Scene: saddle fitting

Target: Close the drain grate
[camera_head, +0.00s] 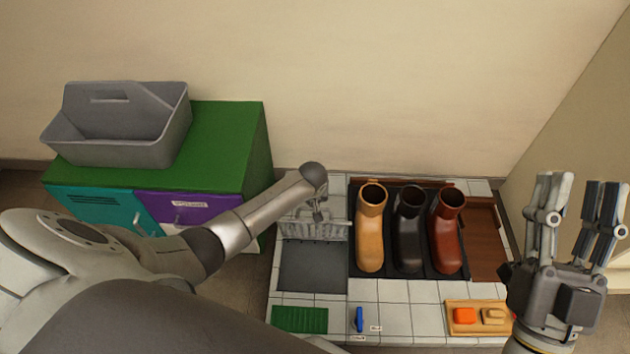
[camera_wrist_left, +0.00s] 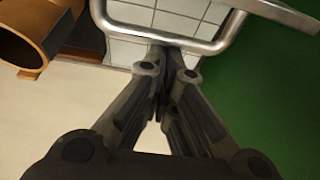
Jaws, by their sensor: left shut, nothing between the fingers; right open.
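The drain grate (camera_head: 326,229) appears as a pale slatted panel standing raised at the back edge of a dark grey square drain opening (camera_head: 312,267) in the tiled floor. My left gripper (camera_head: 318,214) points down just behind or over the raised panel; its fingers are shut and empty. In the left wrist view my left fingers (camera_wrist_left: 166,62) meet close to a rounded metal bar (camera_wrist_left: 178,42), with tiles seen through its loop. I cannot tell whether they touch it. My right gripper (camera_head: 575,205) is open and empty, raised at the right.
Three boots stand on a dark tray right of the drain: tan (camera_head: 370,240), black (camera_head: 409,240) and brown (camera_head: 446,240). A green mat (camera_head: 300,319), a blue item (camera_head: 359,318) and a wooden board (camera_head: 478,305) lie in front. A green-topped cabinet (camera_head: 228,130) carries a grey caddy (camera_head: 120,130).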

